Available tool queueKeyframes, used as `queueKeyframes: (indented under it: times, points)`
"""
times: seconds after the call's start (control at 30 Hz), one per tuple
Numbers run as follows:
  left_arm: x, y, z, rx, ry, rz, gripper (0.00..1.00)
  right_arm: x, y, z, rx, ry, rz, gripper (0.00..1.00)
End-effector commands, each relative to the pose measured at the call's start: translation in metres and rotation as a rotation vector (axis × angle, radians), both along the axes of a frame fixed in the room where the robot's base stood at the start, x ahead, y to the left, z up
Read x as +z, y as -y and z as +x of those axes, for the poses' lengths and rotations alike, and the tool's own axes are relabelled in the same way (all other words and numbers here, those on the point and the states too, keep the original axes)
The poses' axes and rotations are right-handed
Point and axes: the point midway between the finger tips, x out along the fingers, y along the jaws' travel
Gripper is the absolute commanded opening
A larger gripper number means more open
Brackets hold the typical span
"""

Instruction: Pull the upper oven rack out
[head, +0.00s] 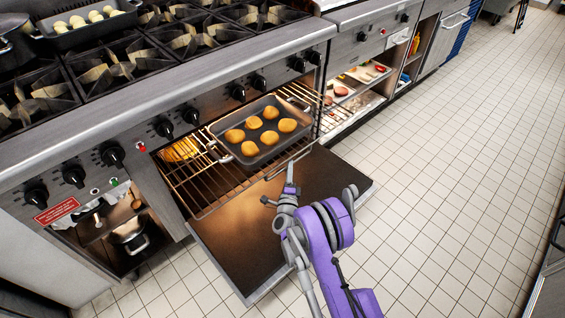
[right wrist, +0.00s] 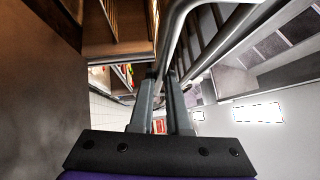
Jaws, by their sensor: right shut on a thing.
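The upper oven rack (head: 196,187) is a wire rack standing partly out of the oven, above the lowered oven door (head: 245,245). A dark tray (head: 232,158) with several golden buns sits on it. My right gripper (head: 290,170) is at the rack's front edge, shut on its grey front bar. In the right wrist view, the two fingers of the gripper (right wrist: 162,80) close around the bar (right wrist: 172,35), and rack wires run away above. The deep part of the oven is hidden in the head view. My left gripper is not in view.
A stove top with black burners (head: 190,40) and a row of knobs lies above the oven. An open compartment with a pot (head: 130,235) is at the left. Shelves with food (head: 355,85) stand at the right. The tiled floor (head: 450,180) is clear.

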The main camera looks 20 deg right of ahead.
Motion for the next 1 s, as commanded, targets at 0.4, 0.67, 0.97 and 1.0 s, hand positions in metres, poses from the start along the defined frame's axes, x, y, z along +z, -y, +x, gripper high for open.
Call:
queueKeyframes:
  times: [0.4,0.67,0.97,1.0]
  points:
    - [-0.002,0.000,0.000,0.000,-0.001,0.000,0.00,0.000,0.005,-0.015,0.002,-0.001,-0.001,0.00]
    - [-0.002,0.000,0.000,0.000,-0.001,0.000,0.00,0.000,0.005,-0.015,0.002,-0.001,0.000,0.00]
    - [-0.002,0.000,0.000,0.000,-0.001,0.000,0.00,0.000,0.005,-0.015,0.001,0.000,0.000,0.27]
    - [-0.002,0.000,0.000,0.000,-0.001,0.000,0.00,0.000,0.005,-0.015,0.001,0.000,0.000,0.27]
